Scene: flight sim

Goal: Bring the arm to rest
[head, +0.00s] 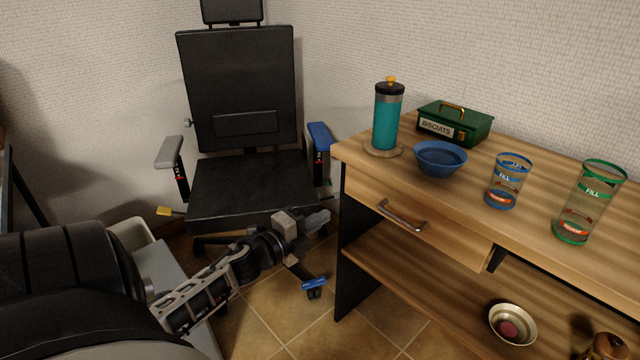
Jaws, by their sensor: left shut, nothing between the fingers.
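My left gripper (318,220) is at the end of my left arm, which reaches in from the lower left. Its fingers are shut with nothing seen between them. It hangs in front of the black chair's seat, to the left of the wooden desk, and appears apart from both. My right gripper is not in view.
A black office chair (240,90) stands behind the gripper. The wooden desk (560,150) at right has a drawer (420,232). On it are a teal flask (386,122), blue bowl (440,160), green biscuit tin (470,127) and two glasses. A dish (512,324) sits on the lower shelf.

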